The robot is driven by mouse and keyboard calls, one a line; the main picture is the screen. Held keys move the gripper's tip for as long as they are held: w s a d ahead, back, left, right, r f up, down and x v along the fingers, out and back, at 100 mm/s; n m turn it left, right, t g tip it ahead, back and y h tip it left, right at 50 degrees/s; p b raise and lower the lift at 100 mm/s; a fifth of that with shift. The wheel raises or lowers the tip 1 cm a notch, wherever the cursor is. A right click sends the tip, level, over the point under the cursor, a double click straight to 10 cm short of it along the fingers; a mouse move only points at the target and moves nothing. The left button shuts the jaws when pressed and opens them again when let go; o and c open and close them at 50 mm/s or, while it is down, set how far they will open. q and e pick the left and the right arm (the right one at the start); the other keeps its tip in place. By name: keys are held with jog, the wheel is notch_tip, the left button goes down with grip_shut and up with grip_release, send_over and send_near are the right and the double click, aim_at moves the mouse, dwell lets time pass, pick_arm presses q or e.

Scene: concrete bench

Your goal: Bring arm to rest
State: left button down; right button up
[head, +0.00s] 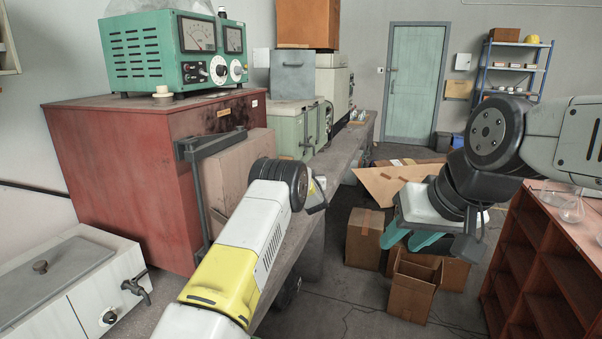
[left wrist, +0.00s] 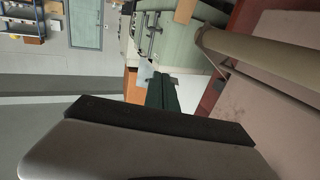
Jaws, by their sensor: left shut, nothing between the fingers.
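My left arm, white and yellow, reaches up from the bottom of the head view, and its black wrist hides most of the left gripper (head: 316,195). In the left wrist view, the left gripper's dark green fingers (left wrist: 162,93) are together with nothing between them. My right arm comes in from the right in the head view. Its right gripper (head: 410,239) points down, with teal fingers apart and nothing seen between them. It hangs above the cardboard boxes on the floor, left of the red-brown shelf.
A tan box (head: 236,172) with a dark frame stands close beside the left wrist, against a red cabinet (head: 130,175). An open cardboard box (head: 413,292) is on the floor. The red-brown shelf (head: 550,270) stands at right.

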pick_arm(q)
jog(key=s+a+r+g+h, duration=0.1)
jog(key=s+r, duration=0.2)
jog(key=r, duration=0.4)
jog(key=s+r+g+h, duration=0.1)
jog(key=s+r+h, duration=0.1)
jog(key=s+r, duration=0.35)
jog(key=s+a+r+m+g+h, duration=0.1)
jog(key=s+a+r+g+h, duration=0.15)
jog(key=s+r, duration=0.95)
jog(key=s+a+f+g, duration=0.2)
jog(key=s+f, duration=0.1)
jog(key=s, duration=1.2)
jog(key=s+a+f+g, duration=0.2)
jog(key=s+f, duration=0.1)
jog(key=s, duration=1.1)
jog(key=s+a+f+m+g+y, duration=0.1)
jog(key=s+a+f+g, duration=0.2)
jog(key=s, duration=1.2)
jog(key=shift+s, duration=0.3)
